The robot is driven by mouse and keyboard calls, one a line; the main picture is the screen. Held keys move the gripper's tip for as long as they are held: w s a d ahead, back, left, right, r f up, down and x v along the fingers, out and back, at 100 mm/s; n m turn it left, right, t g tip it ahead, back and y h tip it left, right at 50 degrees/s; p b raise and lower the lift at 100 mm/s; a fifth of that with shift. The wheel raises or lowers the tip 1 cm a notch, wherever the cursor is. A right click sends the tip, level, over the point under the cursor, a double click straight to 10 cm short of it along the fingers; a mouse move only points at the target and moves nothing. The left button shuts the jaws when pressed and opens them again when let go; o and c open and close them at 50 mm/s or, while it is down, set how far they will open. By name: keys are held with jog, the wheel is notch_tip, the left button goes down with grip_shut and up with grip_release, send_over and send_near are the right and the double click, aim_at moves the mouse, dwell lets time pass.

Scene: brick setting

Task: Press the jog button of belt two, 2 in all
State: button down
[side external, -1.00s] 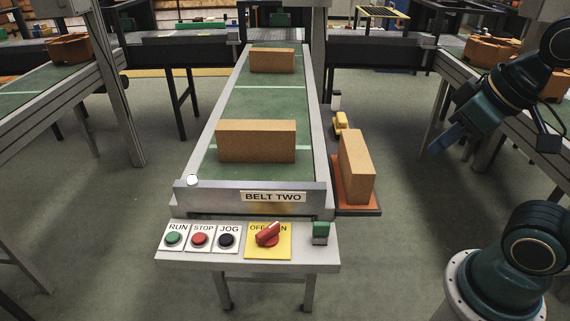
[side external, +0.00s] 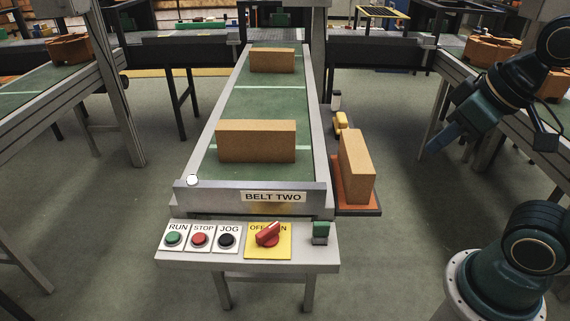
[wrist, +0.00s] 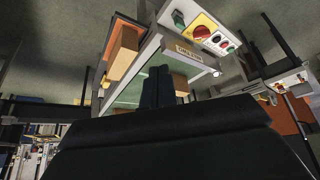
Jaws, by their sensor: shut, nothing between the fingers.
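The black jog button (side external: 227,240) sits on the white JOG plate at the front panel of belt two (side external: 250,120). It is beside the red stop button (side external: 199,239) and the green run button (side external: 173,238). My gripper (side external: 437,147) is to the right of the belt, well apart from the panel, pointing down and left. In the wrist view my gripper's fingers (wrist: 158,88) are together with nothing between them. The panel shows upside down there, with the jog button (wrist: 217,40) among the small buttons.
A red switch (side external: 267,234) on a yellow plate and a green part (side external: 320,231) are right of the jog button. Brown blocks (side external: 256,141) lie on the belt. Another block (side external: 356,166) stands on an orange pallet beside it.

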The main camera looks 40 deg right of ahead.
jog(key=w, duration=0.1)
jog(key=n+t+y, duration=0.3)
jog(key=n+y, duration=0.1)
jog(key=n, duration=1)
send_over(231, 239)
notch_tip(231, 239, down, 19)
jog(key=shift+f, duration=0.1)
jog(key=shift+f, duration=0.2)
jog(key=shift+f, duration=4.2)
jog(key=shift+f, duration=0.15)
